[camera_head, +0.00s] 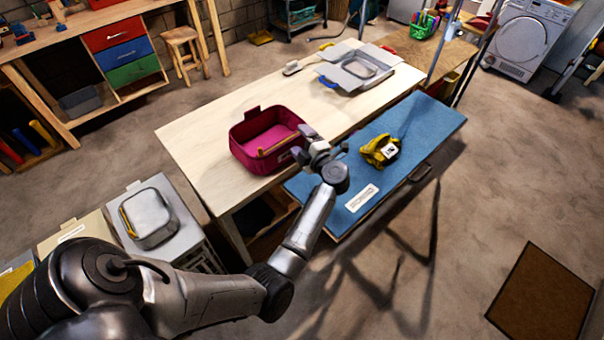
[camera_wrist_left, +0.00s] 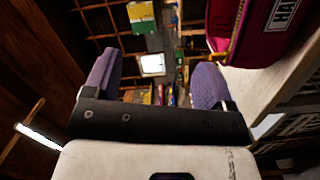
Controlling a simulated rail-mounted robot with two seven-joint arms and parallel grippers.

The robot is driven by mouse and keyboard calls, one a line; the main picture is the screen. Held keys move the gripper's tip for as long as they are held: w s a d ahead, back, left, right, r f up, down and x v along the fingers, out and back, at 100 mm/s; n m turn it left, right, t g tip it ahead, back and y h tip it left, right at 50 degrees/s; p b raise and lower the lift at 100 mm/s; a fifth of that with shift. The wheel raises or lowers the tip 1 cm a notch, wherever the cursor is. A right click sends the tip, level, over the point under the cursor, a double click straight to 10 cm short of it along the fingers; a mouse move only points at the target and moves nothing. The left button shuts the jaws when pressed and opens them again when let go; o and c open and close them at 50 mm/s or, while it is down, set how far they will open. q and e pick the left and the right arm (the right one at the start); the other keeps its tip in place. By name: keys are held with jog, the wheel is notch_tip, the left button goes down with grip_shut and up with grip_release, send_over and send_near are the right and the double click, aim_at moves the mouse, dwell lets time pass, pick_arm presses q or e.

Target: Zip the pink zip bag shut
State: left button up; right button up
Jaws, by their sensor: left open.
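The pink zip bag (camera_head: 243,152) sits on the pale wooden table, its top open so that its pink inside shows. A yellow-orange strip (camera_head: 278,146) runs along its near right rim. My left gripper (camera_head: 325,150) is just right of the bag's near right corner, over the seam between table and blue surface. In the left wrist view the purple finger pads stand wide apart with nothing between them (camera_wrist_left: 155,78). The bag (camera_wrist_left: 255,50) shows there at the upper right, beside one finger, with a zip edge and a white label. My right gripper is in neither view.
A blue surface (camera_head: 425,125) adjoins the table (camera_head: 190,140) and holds a yellow object (camera_head: 380,151) and a white label. A grey lidded container (camera_head: 358,70) and a brush (camera_head: 300,67) lie farther back. The table left of the bag is clear.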

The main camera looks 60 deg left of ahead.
aim_at(270, 156)
pick_arm(q)
notch_tip(270, 156, down, 8)
jog(key=s+d+n+g+h+b, duration=0.1)
jog(key=d+n+g+h+b, duration=0.15)
jog(key=g+h, duration=0.25)
jog(key=x, duration=1.4)
jog(key=shift+a, duration=0.2)
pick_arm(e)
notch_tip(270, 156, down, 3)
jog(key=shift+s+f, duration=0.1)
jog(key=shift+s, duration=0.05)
pick_arm(q)
jog(key=c, duration=1)
jog(key=o, duration=1)
jog(key=shift+c, duration=0.2)
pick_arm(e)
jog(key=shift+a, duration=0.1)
pick_arm(q)
jog(key=v, duration=1.2)
jog(key=shift+r, duration=0.15)
